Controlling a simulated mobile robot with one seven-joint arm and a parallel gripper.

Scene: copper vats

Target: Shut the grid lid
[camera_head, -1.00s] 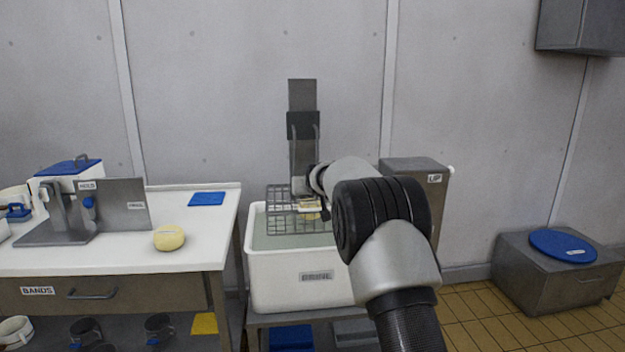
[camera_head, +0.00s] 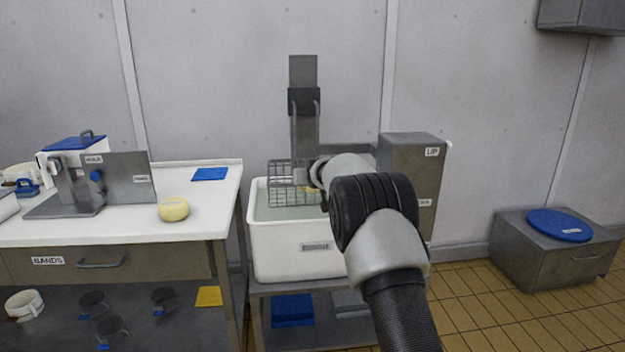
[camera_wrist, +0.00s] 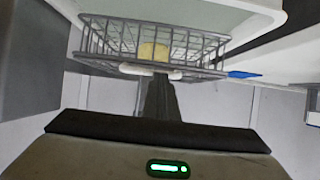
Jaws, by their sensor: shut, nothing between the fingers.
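A wire grid basket (camera_head: 280,195) hangs in the mouth of the white tub (camera_head: 285,245) in the head view. A grid panel (camera_head: 279,170) shows at its upper part; I cannot tell the lid's exact angle. A pale yellow block sits in the basket, clearer in the wrist view (camera_wrist: 153,51). My gripper (camera_head: 302,176) is shut and empty at the basket's upper right side. In the wrist view the basket (camera_wrist: 95,42) lies just ahead of my gripper body, with pale tips close to its wires. Contact is unclear, and my arm hides the basket's right side.
A grey hoist post (camera_head: 303,125) rises behind the basket, joined to a grey box (camera_head: 408,180) at the right. A white-topped table (camera_head: 110,222) with a cheese (camera_head: 173,209) stands left. A low grey box (camera_head: 545,265) stands on the floor far right.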

